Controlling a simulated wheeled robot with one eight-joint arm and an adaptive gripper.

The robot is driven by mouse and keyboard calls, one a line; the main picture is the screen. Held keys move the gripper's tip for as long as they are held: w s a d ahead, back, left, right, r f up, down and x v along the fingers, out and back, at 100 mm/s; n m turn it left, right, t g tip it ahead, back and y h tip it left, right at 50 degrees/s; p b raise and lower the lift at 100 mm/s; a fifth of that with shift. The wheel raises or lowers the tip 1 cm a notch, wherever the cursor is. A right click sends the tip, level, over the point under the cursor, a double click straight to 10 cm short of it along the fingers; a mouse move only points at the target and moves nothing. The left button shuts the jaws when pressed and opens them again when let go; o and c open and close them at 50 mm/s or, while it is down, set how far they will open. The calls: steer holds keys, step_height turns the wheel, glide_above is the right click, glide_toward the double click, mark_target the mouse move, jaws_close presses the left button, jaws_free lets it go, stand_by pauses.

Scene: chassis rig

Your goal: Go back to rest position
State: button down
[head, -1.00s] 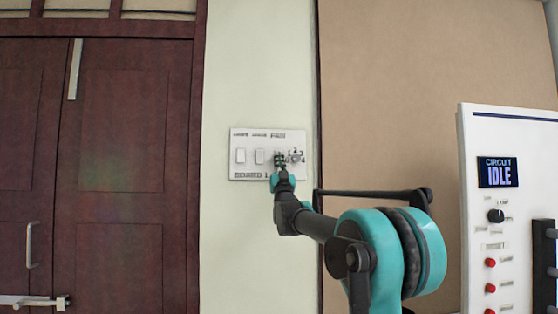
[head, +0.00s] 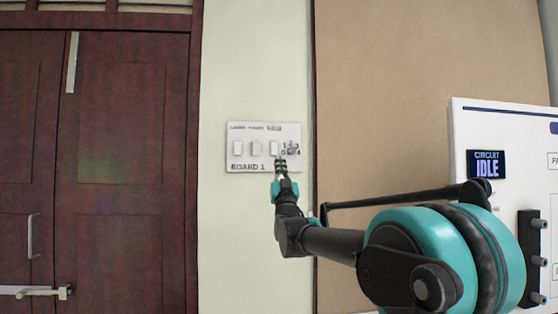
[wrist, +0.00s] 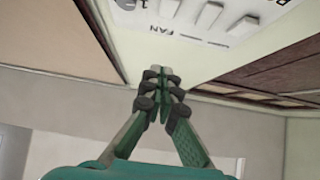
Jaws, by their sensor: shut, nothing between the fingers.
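My gripper (head: 281,166) is shut and empty in front of the lower right part of a white switch board (head: 238,127) marked BOARD 1. The board has several rocker switches and a rotary knob (head: 292,150) at its right. In the wrist view my gripper (wrist: 161,75) points up with its fingertips together. The board (wrist: 262,14) lies beyond the fingertips at the top, with the word FAN readable. I cannot tell from these views whether the fingertips touch the board, but they look apart from it in the wrist view.
A dark red double door (head: 130,160) with a handle (head: 33,236) is at the left. A tan panel (head: 400,100) fills the wall right of the board. A white circuit panel (head: 462,130) with a screen (head: 486,164) reading IDLE stands at the right, close behind my arm.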

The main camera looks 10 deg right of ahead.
stand_by(0.4)
steer(key=s+d+f+g, duration=0.15)
steer(key=f+g, duration=0.45)
steer(key=f, duration=1.3)
steer(key=s+f+g, duration=0.2)
steer(key=f+g, duration=0.4)
steer(key=f, duration=1.2)
steer(key=s+d+f+g, duration=0.2)
steer(key=s+f+g, duration=0.9)
steer(key=s+f, duration=1.8)
steer(key=shift+s+d+f+g, duration=0.2)
steer(key=shift+s+f+g, duration=0.1)
steer(key=shift+f, duration=0.3)
